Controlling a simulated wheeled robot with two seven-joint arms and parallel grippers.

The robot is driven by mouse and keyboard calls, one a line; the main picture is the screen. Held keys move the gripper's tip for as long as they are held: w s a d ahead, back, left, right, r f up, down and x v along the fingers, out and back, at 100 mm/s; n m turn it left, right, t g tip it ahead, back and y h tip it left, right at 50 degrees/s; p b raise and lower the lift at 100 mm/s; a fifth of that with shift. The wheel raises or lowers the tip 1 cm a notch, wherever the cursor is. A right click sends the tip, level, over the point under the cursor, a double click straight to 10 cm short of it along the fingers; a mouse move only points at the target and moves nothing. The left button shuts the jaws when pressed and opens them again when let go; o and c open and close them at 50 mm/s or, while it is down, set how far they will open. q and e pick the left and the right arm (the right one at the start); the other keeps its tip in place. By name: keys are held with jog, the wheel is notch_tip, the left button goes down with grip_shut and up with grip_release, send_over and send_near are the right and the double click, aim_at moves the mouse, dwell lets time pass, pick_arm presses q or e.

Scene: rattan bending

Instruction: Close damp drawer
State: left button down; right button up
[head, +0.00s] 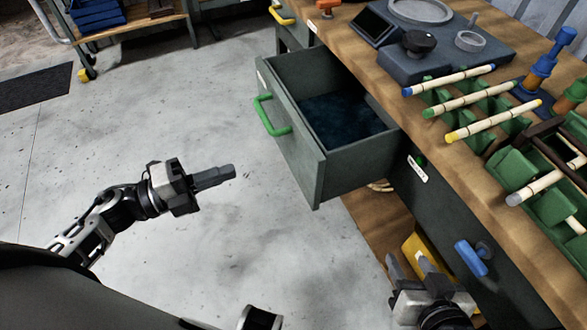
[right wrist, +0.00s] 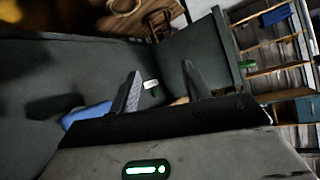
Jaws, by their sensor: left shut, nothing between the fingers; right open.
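The damp drawer (head: 335,120) is a dark grey-green drawer pulled well out from the workbench in the head view, with dark blue contents at its bottom. Its green handle (head: 268,114) is on the front panel. My left gripper (head: 230,171) is shut and empty over the floor, left of and below the drawer front, apart from it. My right gripper (head: 408,265) is open and empty near the bench front, below the drawer and left of a blue handle (head: 471,258). In the right wrist view, its two fingers (right wrist: 162,88) stand apart, with the drawer side (right wrist: 200,55) beyond.
The wooden bench top (head: 455,160) carries a dark grey device (head: 440,60) and several rattan sticks with coloured ends on green holders. A yellow object (head: 425,258) sits low beside my right gripper. A cart (head: 130,20) stands at the back left. The concrete floor left of the drawer is clear.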

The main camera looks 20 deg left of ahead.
pick_arm(q)
notch_tip(320, 180, down, 6)
jog(key=b, duration=0.5)
send_near(306, 164)
jog(key=x, duration=0.7)
jog(key=shift+a+f, duration=0.1)
